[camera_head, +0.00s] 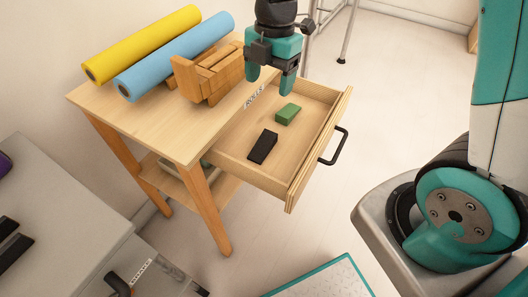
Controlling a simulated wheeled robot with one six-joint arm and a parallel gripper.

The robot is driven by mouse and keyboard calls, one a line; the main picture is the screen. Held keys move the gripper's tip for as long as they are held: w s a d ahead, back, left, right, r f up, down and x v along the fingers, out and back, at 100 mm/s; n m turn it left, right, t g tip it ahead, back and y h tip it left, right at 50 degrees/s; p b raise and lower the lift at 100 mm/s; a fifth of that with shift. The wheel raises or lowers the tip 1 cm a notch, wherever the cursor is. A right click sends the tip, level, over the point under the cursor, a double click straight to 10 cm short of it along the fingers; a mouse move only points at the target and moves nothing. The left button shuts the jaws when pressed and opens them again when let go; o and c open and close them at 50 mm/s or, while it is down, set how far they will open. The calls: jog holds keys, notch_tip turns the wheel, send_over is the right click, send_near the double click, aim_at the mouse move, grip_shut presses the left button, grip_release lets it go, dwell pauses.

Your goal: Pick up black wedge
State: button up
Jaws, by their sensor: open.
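The black wedge (262,147) lies in the open drawer (231,159) of a wooden table, near the drawer's left part. A green block (288,113) lies in the same drawer, behind and to the right of the wedge, apart from it. My gripper (268,88) is open and empty, pointing down above the back of the drawer. It is up and behind the black wedge in the picture, and its teal fingers touch neither piece as far as I can tell.
The table top (160,125) holds a yellow roll (143,45), a blue roll (175,57) and a wooden block stack (208,76) close to my gripper's left. The drawer has a dark handle (333,148). A grey cabinet (70,225) stands at the lower left. Floor right of the drawer is clear.

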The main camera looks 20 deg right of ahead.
jog(key=n+b, duration=0.1)
jog(key=b, duration=0.1)
send_over(263, 146)
jog(key=w+d, duration=0.1)
notch_tip(263, 146, down, 12)
jog(key=shift+f, duration=0.15)
jog(key=shift+s+a+f, duration=0.15)
jog(key=shift+f, duration=0.85)
jog(key=shift+s+a+f, duration=0.1)
jog(key=shift+a+f, duration=0.1)
jog(key=shift+f, duration=0.85)
jog(key=shift+s+a+f, duration=0.15)
jog(key=shift+f, duration=0.85)
jog(key=shift+c, duration=0.4)
jog(key=c, duration=0.9)
